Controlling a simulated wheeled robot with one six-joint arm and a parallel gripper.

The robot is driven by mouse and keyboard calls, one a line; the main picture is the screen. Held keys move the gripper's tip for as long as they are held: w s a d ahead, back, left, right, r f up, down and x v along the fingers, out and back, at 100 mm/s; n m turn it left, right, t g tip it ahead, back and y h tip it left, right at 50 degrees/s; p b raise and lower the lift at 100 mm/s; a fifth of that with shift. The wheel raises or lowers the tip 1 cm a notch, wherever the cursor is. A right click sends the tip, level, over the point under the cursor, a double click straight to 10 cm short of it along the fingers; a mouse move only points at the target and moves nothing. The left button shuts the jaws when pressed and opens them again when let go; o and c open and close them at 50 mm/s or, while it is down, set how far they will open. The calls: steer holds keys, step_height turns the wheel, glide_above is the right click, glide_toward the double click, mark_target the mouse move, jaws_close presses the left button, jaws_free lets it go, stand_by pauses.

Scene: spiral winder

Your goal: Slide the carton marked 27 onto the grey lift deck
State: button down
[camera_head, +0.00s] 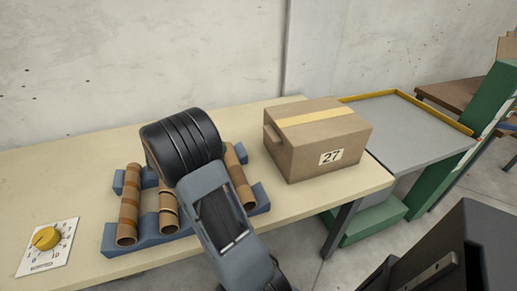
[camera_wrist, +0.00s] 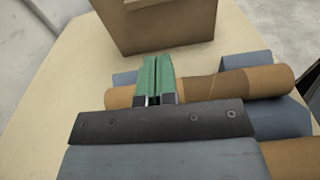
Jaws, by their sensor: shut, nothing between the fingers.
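The brown carton marked 27 (camera_head: 318,139) stands upright on the right part of the pale table, with a yellow tape strip on top and a tab on its left side. The grey lift deck (camera_head: 405,130) lies just right of the table, with a yellow rim along its back and right. In the wrist view the carton (camera_wrist: 160,30) is at the top, ahead of my gripper (camera_wrist: 157,62). The green fingers are together and empty, with a gap to the carton. In the head view my arm hides the fingers.
Cardboard tubes (camera_head: 130,205) lie in a blue cradle (camera_head: 150,238) around and below my arm. A yellow dial (camera_head: 45,238) on a white plate sits at the table's front left. The table (camera_head: 60,160) is bare along the back left. A green frame (camera_head: 490,98) borders the deck's right.

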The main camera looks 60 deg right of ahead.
mark_target(268, 136)
steer(key=w+r+b+x, duration=0.1)
steer(key=b+x, duration=0.1)
steer(key=x, duration=1.2)
steer(key=shift+d+f+h, duration=0.3)
steer(key=shift+d+f, duration=0.05)
steer(key=shift+d, duration=0.05)
steer(key=shift+s+n, duration=0.1)
steer(key=shift+n, duration=0.2)
